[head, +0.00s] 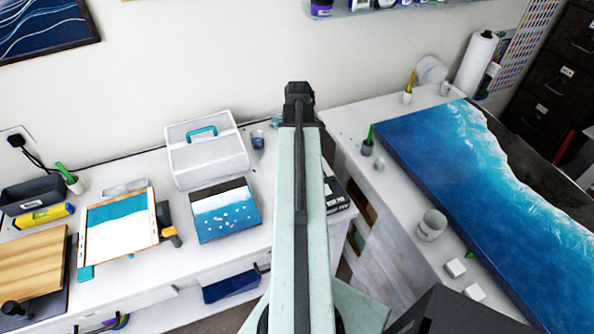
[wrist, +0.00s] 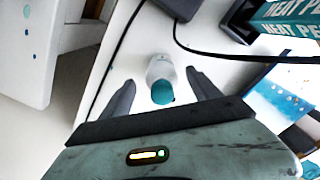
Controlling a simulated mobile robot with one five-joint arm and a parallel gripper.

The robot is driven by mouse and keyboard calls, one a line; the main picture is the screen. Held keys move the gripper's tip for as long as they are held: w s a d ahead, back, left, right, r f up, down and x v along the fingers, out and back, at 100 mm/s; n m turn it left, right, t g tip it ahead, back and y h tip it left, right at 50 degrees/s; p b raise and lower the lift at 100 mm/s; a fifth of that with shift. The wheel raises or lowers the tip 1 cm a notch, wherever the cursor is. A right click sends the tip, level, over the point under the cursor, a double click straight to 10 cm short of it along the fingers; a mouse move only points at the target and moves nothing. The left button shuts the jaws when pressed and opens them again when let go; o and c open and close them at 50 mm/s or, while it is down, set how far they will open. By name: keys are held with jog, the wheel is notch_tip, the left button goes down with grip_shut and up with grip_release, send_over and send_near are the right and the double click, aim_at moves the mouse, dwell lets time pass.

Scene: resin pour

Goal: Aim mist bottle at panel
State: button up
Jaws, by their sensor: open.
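In the wrist view a small whitish bottle with a teal top (wrist: 160,78), which looks like the mist bottle, stands between the two dark fingers of my gripper (wrist: 161,79). The fingers are apart, one on each side, with gaps between them and the bottle. In the head view my arm hides the bottle and the fingers. A small seascape panel (head: 227,212) lies on the left bench, and its blue part shows at the right of the wrist view (wrist: 280,98). A large blue wave panel (head: 455,175) lies on the right bench. I cannot tell which panel is meant.
A teal and black box lettered "HEAT" (wrist: 285,35) stands close by at upper right in the wrist view. Dark cables (wrist: 105,60) run over the white bench beside the bottle. A gap separates the two benches.

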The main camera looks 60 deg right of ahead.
jog(key=shift+f, duration=0.2)
jog(key=f+b, duration=0.5)
jog(key=shift+w+a+f, duration=0.1)
jog(key=shift+w+f, duration=0.05)
jog(key=shift+w, duration=0.1)
jog(key=shift+r, duration=0.2)
grip_shut()
